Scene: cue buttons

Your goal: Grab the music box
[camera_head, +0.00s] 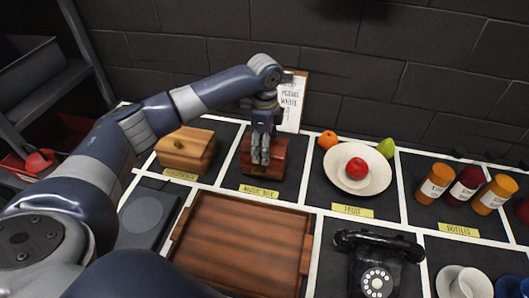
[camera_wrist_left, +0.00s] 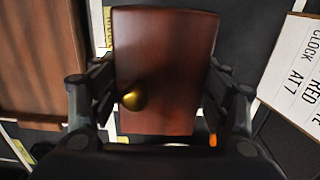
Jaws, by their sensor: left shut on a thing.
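The music box (camera_head: 276,164) is a reddish-brown wooden box in the compartment labelled MUSIC BOX, at the back of the table in the head view. In the left wrist view the music box (camera_wrist_left: 165,70) fills the space between the fingers and shows a round gold knob. My left gripper (camera_head: 260,155) reaches down onto the box from above, its fingers shut on it. In the left wrist view the left gripper (camera_wrist_left: 160,110) has a finger on either side of the box. I cannot tell whether the box touches the table. My right gripper is not in view.
A light wooden box (camera_head: 186,152) stands to the left. A wooden tray (camera_head: 240,245) is in front, empty. A plate (camera_head: 380,177) with fruit, bottles (camera_head: 433,184), and a black telephone (camera_head: 377,262) are to the right. A card with writing (camera_head: 292,103) stands behind.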

